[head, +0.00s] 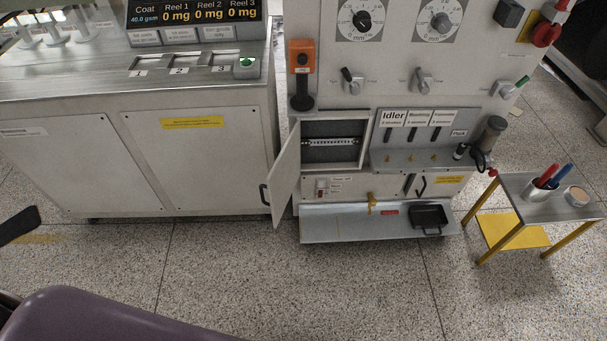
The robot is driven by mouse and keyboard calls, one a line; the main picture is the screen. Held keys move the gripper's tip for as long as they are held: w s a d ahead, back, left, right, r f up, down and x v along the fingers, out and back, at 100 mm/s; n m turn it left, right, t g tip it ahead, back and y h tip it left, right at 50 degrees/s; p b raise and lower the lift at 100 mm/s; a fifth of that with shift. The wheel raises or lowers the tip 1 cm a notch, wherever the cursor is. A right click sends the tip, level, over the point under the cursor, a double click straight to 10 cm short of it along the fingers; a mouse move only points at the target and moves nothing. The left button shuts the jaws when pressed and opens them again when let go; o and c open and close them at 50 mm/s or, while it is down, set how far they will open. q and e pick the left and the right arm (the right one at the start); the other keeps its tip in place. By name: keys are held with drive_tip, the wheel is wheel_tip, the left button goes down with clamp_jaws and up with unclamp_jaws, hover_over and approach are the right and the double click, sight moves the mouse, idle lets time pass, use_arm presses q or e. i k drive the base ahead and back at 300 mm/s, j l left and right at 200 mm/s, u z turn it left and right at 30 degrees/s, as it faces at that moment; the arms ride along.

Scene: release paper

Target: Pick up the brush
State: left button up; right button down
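I cannot pick out a brush for certain. A metal cup (541,184) stands on the small side table (520,189) at the right. Red and blue handles (555,176) stick up out of it, and I cannot tell whether one is a brush. A dark tapered piece (18,226) comes in at the left edge. It may be part of my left gripper, but its opening does not show. My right gripper is not in view.
A round tub (576,195) stands beside the cup. A cabinet door (285,180) stands open in the middle, above a low metal shelf (335,226) with a black tray (430,217). The grey floor in front is clear. A purple rounded shape (95,315) fills the bottom left.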

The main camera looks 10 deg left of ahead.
sight(553, 168)
drive_tip(key=i+j+z, duration=0.15)
drive_tip(key=j+z, duration=0.75)
drive_tip(key=j, duration=0.2)
drive_tip(key=i+j+z, duration=0.1)
drive_tip(key=j, duration=1.45)
drive_tip(key=i+l+z, duration=0.1)
drive_tip(key=l, duration=0.35)
drive_tip(key=i+l+z, duration=0.1)
drive_tip(key=i+l, duration=0.2)
drive_tip(key=l, duration=0.15)
drive_tip(key=i+l+z, duration=0.1)
drive_tip(key=l, duration=0.35)
drive_tip(key=i+l+z, duration=0.1)
drive_tip(key=i+l, duration=0.2)
drive_tip(key=i+l+z, duration=0.1)
drive_tip(key=i+l, duration=0.15)
drive_tip(key=l, duration=0.25)
drive_tip(key=u, duration=1.45)
drive_tip(key=z, duration=0.4)
